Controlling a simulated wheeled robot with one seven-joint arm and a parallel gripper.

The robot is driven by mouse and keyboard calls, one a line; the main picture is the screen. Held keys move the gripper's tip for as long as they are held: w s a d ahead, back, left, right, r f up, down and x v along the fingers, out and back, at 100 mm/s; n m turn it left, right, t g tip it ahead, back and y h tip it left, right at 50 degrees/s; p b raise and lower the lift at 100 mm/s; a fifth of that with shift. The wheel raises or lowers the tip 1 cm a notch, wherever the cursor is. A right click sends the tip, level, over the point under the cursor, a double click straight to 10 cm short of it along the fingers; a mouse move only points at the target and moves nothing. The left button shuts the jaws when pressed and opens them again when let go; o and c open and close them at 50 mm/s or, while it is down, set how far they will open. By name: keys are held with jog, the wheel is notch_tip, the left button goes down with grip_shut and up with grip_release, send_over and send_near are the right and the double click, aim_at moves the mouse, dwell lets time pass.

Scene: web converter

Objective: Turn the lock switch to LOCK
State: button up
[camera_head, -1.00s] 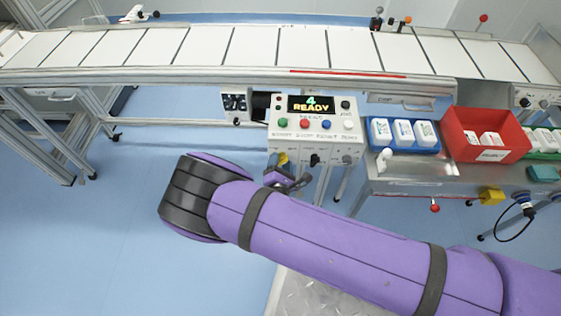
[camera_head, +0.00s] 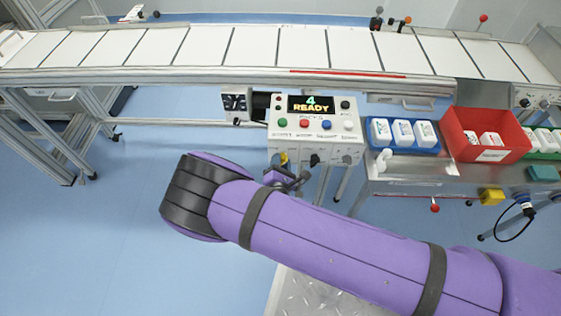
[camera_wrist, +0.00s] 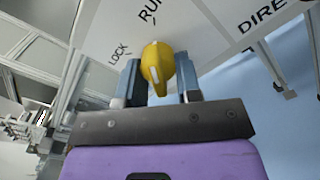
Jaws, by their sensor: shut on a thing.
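The lock switch is a yellow knob (camera_wrist: 157,66) on the white panel face, with the labels LOCK (camera_wrist: 118,55) and RUN (camera_wrist: 150,12) printed around it in the wrist view. My gripper (camera_wrist: 158,82) is shut on the knob, one finger on each side. The knob's exact pointing direction is hard to tell. In the head view, my gripper (camera_head: 284,179) is at the lower front of the control box (camera_head: 333,149). There a bit of the yellow knob (camera_head: 284,159) shows above it.
The box's display (camera_head: 311,104) reads "4 READY" above several coloured buttons. Dark knobs sit on its front, right of the yellow one. A blue tray (camera_head: 403,139) and a red bin (camera_head: 485,135) stand on a metal table at right. A conveyor runs behind.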

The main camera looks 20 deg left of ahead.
jog(key=n, duration=0.4)
jog(key=shift+d+f, duration=0.1)
jog(key=shift+d, duration=0.1)
jog(key=n, duration=0.4)
jog(key=shift+d+n, duration=0.15)
jog(key=shift+n, duration=0.15)
jog(key=n, duration=0.4)
jog(key=shift+d+n, duration=0.2)
jog(key=shift+n, duration=0.1)
jog(key=shift+w+d+n, duration=0.1)
jog(key=shift+n, duration=1.7)
jog(key=o, duration=0.8)
jog(key=shift+o, duration=0.2)
